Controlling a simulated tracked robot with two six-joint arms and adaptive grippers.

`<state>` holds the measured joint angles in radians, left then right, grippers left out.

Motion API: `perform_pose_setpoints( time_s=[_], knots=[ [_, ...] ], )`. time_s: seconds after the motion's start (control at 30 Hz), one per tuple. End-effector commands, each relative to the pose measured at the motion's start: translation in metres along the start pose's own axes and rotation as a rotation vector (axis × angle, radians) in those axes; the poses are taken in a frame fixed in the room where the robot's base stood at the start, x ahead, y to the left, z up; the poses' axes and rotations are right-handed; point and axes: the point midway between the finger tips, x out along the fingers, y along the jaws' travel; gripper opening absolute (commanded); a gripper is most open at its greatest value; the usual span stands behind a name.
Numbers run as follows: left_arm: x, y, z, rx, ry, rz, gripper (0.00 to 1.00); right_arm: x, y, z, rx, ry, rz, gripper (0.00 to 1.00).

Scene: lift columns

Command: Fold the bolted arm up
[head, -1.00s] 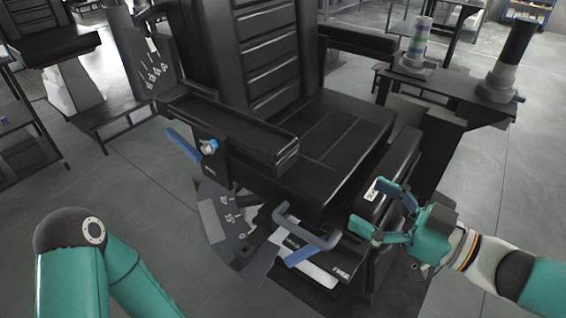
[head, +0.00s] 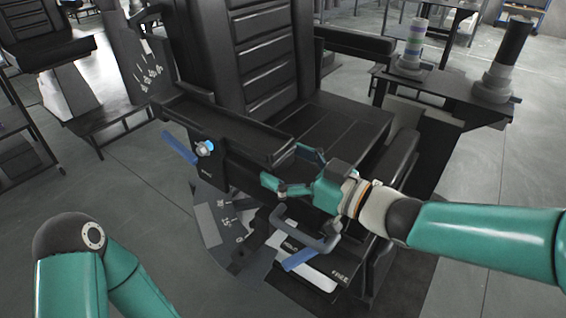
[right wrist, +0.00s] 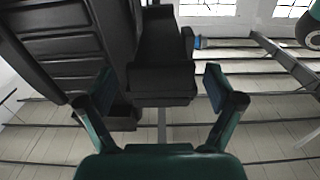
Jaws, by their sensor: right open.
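The bolted arm (head: 225,128) is a long black armrest on the left side of a black padded chair. It lies roughly level along the seat's edge. A bolt with a bright blue and silver head (head: 205,148) sits on its side bracket, with a blue lever (head: 180,148) to the left. My right gripper (head: 283,168) is open and empty, by the front end of this arm; I cannot tell whether it touches. The right wrist view shows its two fingers (right wrist: 160,90) spread apart, with a dark block-like part (right wrist: 160,75) beyond them. My left gripper is out of view.
A grey handle (head: 305,235) and blue pedal (head: 300,259) stand low before the chair. The seat (head: 335,125) is bare. A side table (head: 445,90) with two cylinders is at right. Another chair (head: 40,45) stands at the back left. Floor at left is open.

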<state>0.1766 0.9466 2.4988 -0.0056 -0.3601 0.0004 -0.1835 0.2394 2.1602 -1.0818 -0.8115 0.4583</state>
Motion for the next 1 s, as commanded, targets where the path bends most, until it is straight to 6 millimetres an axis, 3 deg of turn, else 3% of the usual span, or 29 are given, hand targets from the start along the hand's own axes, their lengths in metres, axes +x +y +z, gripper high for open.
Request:
perform_pose_setpoints(
  time_s=[0.4, 0.83, 1.0],
  knots=[
    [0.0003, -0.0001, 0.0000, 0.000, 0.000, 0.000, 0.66, 0.0088, -0.0005, 0.0001, 0.000, 0.000, -0.001, 0.92],
    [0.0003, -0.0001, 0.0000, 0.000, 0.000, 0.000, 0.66, 0.0085, -0.0004, 0.0003, 0.001, -0.001, -0.001, 0.20],
    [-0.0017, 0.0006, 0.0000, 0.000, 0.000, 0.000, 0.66, 0.0088, -0.0007, -0.0012, 0.001, -0.003, -0.002, 0.16]
  ],
)
